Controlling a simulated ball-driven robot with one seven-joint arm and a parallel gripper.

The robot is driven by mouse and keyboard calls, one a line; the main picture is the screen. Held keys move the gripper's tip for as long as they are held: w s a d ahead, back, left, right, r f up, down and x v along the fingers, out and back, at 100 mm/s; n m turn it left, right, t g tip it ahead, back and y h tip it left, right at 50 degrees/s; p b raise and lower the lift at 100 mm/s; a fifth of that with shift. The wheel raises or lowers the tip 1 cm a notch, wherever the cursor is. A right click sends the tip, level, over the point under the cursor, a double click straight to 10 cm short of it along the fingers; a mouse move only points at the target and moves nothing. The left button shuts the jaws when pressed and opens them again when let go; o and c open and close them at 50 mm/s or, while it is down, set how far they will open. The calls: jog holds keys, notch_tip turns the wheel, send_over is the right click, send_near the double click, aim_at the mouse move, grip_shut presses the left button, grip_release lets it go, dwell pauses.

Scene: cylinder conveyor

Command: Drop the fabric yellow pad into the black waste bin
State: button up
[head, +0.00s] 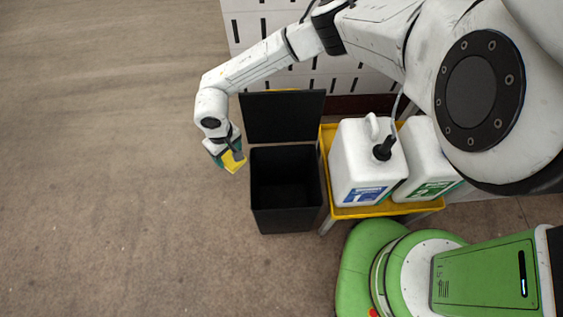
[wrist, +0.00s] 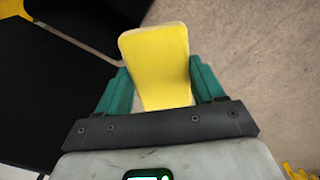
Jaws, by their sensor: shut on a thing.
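The yellow pad (head: 234,161) is held in my gripper (head: 229,156), just left of the black waste bin (head: 287,212) in the head view. In the wrist view the pad (wrist: 157,55) sticks out between the two green fingers of my gripper (wrist: 155,85), which are shut on it. The bin stands on the floor with its lid (head: 283,117) raised at the back and its top open. The bin's inside looks dark and empty. The dark bin also fills the left side of the wrist view (wrist: 40,95).
A yellow tray stand (head: 388,211) right of the bin holds two white jugs (head: 362,160), one with a black pump. A white slotted panel (head: 250,27) stands behind. The brown floor to the left is clear.

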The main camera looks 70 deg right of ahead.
jog(key=s+d+f+m+p, duration=0.25)
jog(key=s+d+f, duration=0.25)
jog(key=s, duration=0.3)
jog(key=s+d+f+m+p, duration=0.1)
jog(key=s+d+f+m, duration=0.35)
jog(key=s, duration=0.35)
notch_tip(320, 180, down, 6)
jog(key=n+b, duration=0.1)
jog(key=b, duration=0.5)
jog(key=shift+f, duration=0.15)
jog(key=shift+a, duration=0.1)
jog(key=o, duration=1.2)
notch_tip(320, 180, up, 11)
jog(key=shift+f+p, duration=0.1)
jog(key=shift+p, duration=0.75)
